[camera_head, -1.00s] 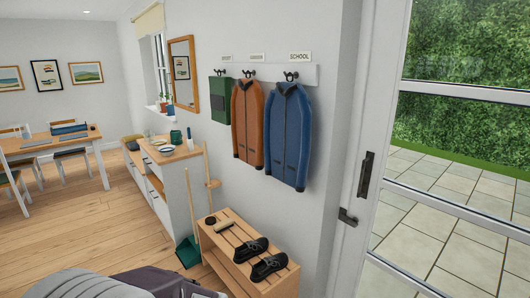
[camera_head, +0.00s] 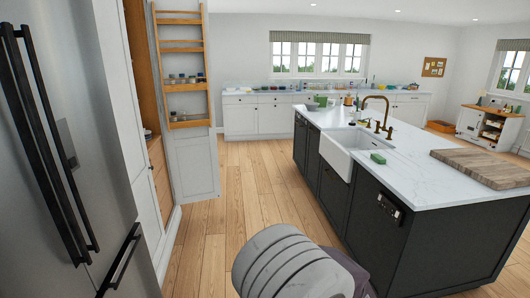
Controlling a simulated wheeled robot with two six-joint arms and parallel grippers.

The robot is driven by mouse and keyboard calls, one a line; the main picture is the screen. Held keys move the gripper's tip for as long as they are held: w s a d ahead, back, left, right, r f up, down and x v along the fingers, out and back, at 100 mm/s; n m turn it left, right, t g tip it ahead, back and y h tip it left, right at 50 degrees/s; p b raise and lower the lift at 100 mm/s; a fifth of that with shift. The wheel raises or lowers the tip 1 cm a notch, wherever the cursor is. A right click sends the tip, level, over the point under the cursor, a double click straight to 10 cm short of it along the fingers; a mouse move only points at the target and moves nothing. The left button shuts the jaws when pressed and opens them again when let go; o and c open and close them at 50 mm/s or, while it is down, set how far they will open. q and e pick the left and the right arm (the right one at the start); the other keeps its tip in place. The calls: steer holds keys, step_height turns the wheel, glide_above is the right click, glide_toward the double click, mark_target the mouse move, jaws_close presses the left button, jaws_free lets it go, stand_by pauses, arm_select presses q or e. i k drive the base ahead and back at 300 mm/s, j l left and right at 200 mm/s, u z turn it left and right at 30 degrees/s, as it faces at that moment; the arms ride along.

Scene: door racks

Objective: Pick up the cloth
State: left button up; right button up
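I cannot make out a cloth for certain. A small green block-like item (camera_head: 378,158) lies on the white top of the kitchen island (camera_head: 415,185), beside the white sink (camera_head: 345,148); it may be a sponge or a folded cloth, too small to tell. Neither gripper is in view. Only a rounded grey part of my own body shows at the bottom middle.
A wooden board (camera_head: 487,166) lies on the island at right. A tall fridge (camera_head: 60,150) stands at left, with an open door rack (camera_head: 182,75) of jars beyond it. The wooden floor (camera_head: 235,200) between them and the island is clear. Back counters (camera_head: 262,112) line the far wall.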

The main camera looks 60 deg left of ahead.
mark_target(377, 158)
steer(key=u, duration=1)
steer(key=i+j+z, duration=0.1)
steer(key=i+j, duration=0.25)
steer(key=i, duration=0.35)
steer(key=i+j, duration=0.35)
steer(key=i, duration=0.3)
steer(key=i+j+z, duration=0.15)
steer(key=i+j, duration=0.25)
steer(key=i, duration=0.3)
steer(key=i+j, duration=0.45)
steer(key=i, duration=0.2)
steer(key=i+j+z, duration=0.15)
steer(key=i+j, duration=0.3)
steer(key=i, duration=0.2)
